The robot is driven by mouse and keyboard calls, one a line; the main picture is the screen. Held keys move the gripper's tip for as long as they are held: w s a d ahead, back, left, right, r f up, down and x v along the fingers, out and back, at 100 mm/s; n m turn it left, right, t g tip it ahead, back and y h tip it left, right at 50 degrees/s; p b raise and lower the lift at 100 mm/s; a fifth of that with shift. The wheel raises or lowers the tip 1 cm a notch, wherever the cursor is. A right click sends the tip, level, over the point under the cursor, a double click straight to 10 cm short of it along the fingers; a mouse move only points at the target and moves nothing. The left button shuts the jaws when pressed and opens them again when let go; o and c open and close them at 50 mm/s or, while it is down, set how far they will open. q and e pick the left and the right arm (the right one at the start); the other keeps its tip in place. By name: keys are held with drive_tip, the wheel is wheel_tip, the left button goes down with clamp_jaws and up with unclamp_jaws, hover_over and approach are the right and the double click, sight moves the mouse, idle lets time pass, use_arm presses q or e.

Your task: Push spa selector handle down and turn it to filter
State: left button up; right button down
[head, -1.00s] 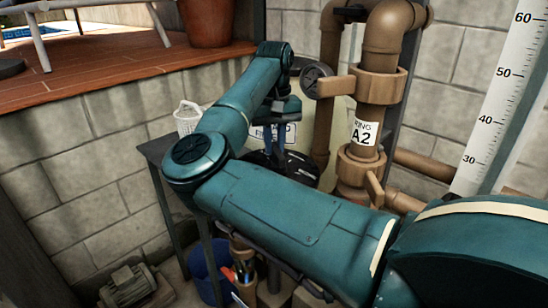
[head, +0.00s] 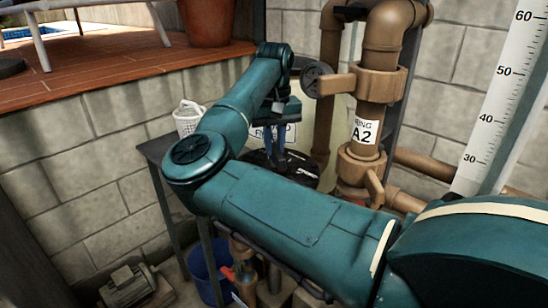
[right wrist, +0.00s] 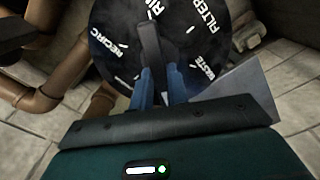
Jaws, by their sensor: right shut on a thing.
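The spa selector is a round black dial with white lettering, seen in the right wrist view (right wrist: 115,35) and partly in the head view (head: 305,170). RECIRC, FILTER and part of a word like WASTE are readable on it. Its dark handle (right wrist: 150,42) stands up from the dial, between RECIRC and FILTER in the wrist picture. My right gripper (right wrist: 160,75), with blue fingers, is shut on the handle; it also shows over the dial in the head view (head: 276,150). My arm hides part of the dial in the head view. My left gripper is not in view.
A blue bucket (head: 205,275) and a motor (head: 128,288) are below.

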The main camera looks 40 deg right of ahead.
drive_tip(key=shift+f, duration=0.3)
drive_tip(key=n, duration=0.6)
drive_tip(key=shift+b, duration=0.35)
drive_tip(key=n, duration=0.6)
drive_tip(key=c, duration=1.2)
unclamp_jaws()
drive_tip(key=shift+c, duration=0.2)
drive_tip(key=shift+r, duration=0.1)
wheel_tip(320, 180, up, 7)
drive_tip(key=p, duration=0.4)
drive_tip(key=shift+p, duration=0.35)
